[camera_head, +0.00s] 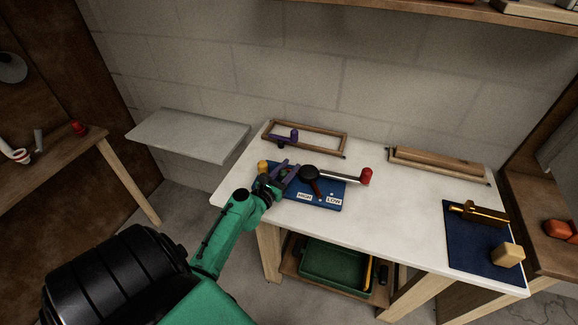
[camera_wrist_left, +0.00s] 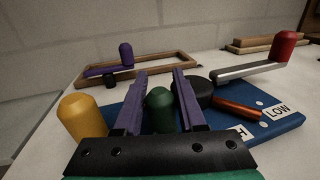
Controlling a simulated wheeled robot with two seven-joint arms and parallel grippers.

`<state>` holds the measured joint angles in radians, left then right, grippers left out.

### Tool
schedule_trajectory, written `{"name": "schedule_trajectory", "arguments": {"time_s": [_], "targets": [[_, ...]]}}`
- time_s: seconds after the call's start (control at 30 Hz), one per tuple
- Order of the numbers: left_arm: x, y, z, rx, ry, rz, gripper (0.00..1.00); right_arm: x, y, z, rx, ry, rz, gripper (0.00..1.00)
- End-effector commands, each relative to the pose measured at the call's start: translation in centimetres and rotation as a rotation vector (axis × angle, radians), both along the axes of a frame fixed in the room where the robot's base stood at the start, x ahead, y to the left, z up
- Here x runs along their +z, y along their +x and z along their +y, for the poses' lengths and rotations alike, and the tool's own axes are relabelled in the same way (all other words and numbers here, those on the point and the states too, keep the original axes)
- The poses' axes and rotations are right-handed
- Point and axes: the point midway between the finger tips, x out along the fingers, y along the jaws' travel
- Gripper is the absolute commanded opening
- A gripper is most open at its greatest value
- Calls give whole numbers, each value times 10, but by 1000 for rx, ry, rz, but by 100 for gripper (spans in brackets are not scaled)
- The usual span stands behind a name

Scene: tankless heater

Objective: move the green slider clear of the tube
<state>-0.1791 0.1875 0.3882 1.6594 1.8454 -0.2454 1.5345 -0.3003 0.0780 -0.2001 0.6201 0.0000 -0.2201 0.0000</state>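The green slider (camera_wrist_left: 160,110) shows as a rounded green knob between my left fingers in the left wrist view. My left gripper (camera_wrist_left: 160,74) has purple fingers standing apart on either side of it, with small gaps visible. In the head view my left gripper (camera_head: 281,172) is at the left part of the blue board (camera_head: 325,204) and mostly hides the slider. A copper-coloured tube (camera_wrist_left: 237,107) lies to the right of the slider, near a black hub (camera_wrist_left: 191,93). I cannot tell whether slider and tube touch. My right gripper is in neither view.
A yellow knob (camera_wrist_left: 83,115) stands just left of my fingers. A silver bar with a red knob (camera_head: 366,176) extends right from the hub. A wooden frame with a purple knob (camera_head: 294,136) lies behind. White tabletop is clear right of the board.

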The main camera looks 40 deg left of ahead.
Motion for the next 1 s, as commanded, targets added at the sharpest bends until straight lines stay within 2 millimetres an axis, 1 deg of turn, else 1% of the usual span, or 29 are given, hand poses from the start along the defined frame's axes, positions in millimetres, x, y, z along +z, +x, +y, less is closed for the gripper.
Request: {"name": "schedule_trajectory", "arguments": {"time_s": [0.33, 0.47, 0.57, 0.7, 0.9, 1.0], "targets": [[0, 0, 0, 0, 0, 0, 64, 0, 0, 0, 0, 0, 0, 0], [-2, -10, -1, 0, -1, 1, 64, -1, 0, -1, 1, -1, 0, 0], [-2, -28, -3, 0, 0, 3, 64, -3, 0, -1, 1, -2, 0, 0], [-4, -64, -7, 1, 0, 4, 64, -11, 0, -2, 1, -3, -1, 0], [-6, -117, -13, 2, -1, 3, 64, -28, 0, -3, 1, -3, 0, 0], [-5, -135, -16, 2, -2, 2, 64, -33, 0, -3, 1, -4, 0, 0]]}}
